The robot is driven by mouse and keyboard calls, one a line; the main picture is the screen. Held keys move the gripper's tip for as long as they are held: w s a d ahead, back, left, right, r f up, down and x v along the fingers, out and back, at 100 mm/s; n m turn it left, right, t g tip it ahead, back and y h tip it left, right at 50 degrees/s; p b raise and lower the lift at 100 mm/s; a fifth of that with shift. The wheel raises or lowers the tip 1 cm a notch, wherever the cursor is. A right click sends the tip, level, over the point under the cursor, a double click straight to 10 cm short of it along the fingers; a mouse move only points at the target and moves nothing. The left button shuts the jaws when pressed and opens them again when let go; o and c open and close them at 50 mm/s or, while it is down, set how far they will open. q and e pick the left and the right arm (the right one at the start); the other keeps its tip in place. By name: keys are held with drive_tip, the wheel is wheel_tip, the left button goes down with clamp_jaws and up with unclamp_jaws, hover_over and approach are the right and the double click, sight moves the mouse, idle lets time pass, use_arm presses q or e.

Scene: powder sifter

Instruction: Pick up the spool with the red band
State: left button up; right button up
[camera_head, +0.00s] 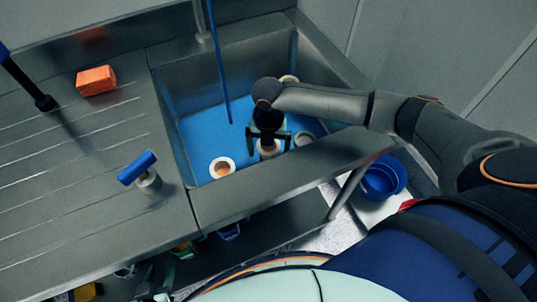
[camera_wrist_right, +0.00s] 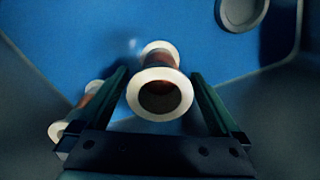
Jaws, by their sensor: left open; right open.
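My right gripper (camera_head: 268,136) reaches down into the sink, open, above a spool (camera_head: 267,152). In the right wrist view its fingers (camera_wrist_right: 162,105) stand on either side of this spool (camera_wrist_right: 160,82), which has white flanges and a reddish-brown middle; I see no grip on it. A second spool (camera_wrist_right: 74,116), also with a reddish-brown middle, lies to the left, outside the fingers. In the head view, a white and orange spool (camera_head: 222,167) stands near the sink's front left, and another pale one (camera_head: 305,138) is right of the gripper.
The sink (camera_head: 190,98) has steel walls and a blue floor. A blue cord (camera_head: 220,80) hangs into it. An orange block (camera_head: 96,80) and a blue-handled tool (camera_head: 137,168) are on the ribbed drainboard (camera_head: 75,150). A blue bucket (camera_head: 383,178) stands below, right.

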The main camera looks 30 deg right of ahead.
drive_tip(key=shift+f, duration=0.55)
drive_tip(key=c, duration=1.5)
drive_tip(key=shift+r, duration=0.1)
